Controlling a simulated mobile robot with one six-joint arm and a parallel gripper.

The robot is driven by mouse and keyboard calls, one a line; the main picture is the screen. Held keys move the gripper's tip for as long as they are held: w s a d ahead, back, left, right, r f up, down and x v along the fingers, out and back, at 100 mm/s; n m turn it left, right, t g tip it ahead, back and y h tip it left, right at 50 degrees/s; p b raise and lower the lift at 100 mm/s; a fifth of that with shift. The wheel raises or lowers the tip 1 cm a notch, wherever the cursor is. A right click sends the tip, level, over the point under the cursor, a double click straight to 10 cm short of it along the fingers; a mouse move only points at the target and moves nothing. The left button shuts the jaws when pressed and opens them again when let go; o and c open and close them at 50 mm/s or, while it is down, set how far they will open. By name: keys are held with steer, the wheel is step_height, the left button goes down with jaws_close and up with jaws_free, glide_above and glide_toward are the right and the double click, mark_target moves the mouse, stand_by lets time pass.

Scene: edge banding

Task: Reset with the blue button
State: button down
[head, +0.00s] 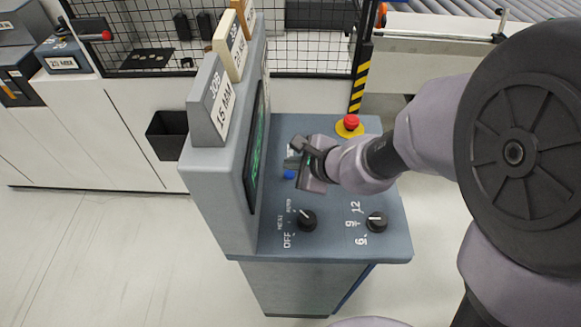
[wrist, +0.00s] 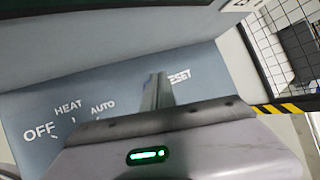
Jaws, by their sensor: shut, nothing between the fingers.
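The blue button (head: 289,174) sits on the sloped top of the grey console (head: 330,235), between the screen housing and my gripper in the head view. My gripper (head: 294,155) is shut and empty, just above the panel and close beside the button. In the wrist view the shut fingers (wrist: 157,92) point at the panel, in front of the start of the RESET label (wrist: 181,76). I cannot tell whether the fingertips touch the panel.
A black OFF/HEAT/AUTO knob (head: 307,220) and a black numbered knob (head: 376,222) are on the near part of the panel. A red emergency stop (head: 351,122) on a yellow base is at the far right. The screen housing (head: 222,165) rises to the left.

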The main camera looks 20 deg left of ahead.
mark_target(292, 175)
stand_by(0.4)
steer(key=shift+f+b, duration=0.45)
steer(key=shift+b, duration=0.2)
steer(key=shift+f+b, duration=0.45)
steer(key=shift+b, duration=0.1)
stand_by(0.5)
steer(key=shift+r, duration=0.15)
steer(key=shift+r+p, duration=0.65)
steer(key=shift+r, duration=0.1)
step_height(292, 175, up, 5)
steer(key=p, duration=0.4)
steer(key=shift+r, duration=0.1)
